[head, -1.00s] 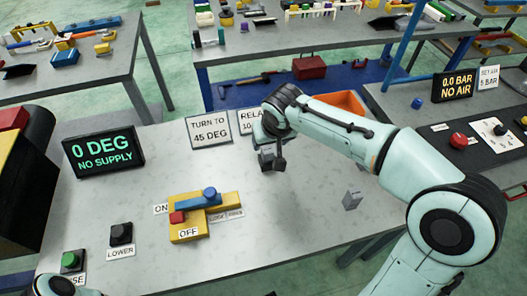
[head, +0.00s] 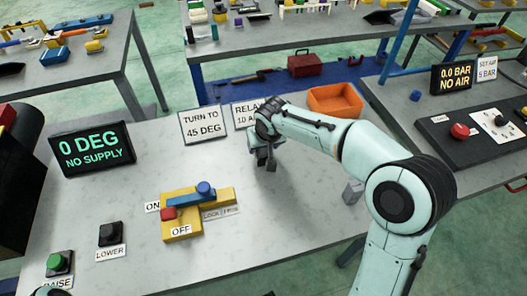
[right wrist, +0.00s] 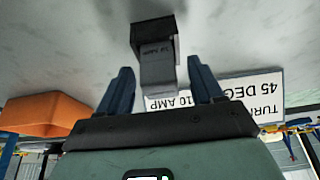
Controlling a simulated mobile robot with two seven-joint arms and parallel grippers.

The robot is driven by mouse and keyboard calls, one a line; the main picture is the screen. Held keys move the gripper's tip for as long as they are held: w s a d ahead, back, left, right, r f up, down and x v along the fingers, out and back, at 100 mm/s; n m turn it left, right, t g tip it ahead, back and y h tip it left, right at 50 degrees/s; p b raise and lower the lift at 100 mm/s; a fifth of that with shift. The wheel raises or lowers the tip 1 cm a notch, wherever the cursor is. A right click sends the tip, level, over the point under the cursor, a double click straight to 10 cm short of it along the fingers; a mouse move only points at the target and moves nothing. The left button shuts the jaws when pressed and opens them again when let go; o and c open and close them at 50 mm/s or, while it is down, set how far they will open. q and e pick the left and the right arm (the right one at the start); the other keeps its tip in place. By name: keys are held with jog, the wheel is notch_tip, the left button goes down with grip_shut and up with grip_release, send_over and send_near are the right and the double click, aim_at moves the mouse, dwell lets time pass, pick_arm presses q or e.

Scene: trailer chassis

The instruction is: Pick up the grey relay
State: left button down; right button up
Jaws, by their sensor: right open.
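In the right wrist view a grey block with small print (right wrist: 158,66) stands in a black base (right wrist: 152,31) on the table; I take it for the grey relay. My right gripper (right wrist: 160,80) is open, its two dark fingers on either side of the block's near end, with a gap visible on both sides. In the head view the right gripper (head: 266,160) is low over the table in front of the relay sign (head: 245,114), and the relay cannot be told apart from it. Another grey block (head: 353,191) sits near the table's right edge. My left gripper is out of view.
The table (head: 290,215) holds a yellow switch unit (head: 182,229) with a blue lever, green and black buttons, a "0 DEG NO SUPPLY" display (head: 92,150) and a "TURN TO 45 DEG" sign (head: 203,125). An orange bin (head: 335,101) is behind my arm. The table's front middle is clear.

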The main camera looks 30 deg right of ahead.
jog(key=c, duration=1.1)
jog(key=shift+r, duration=0.15)
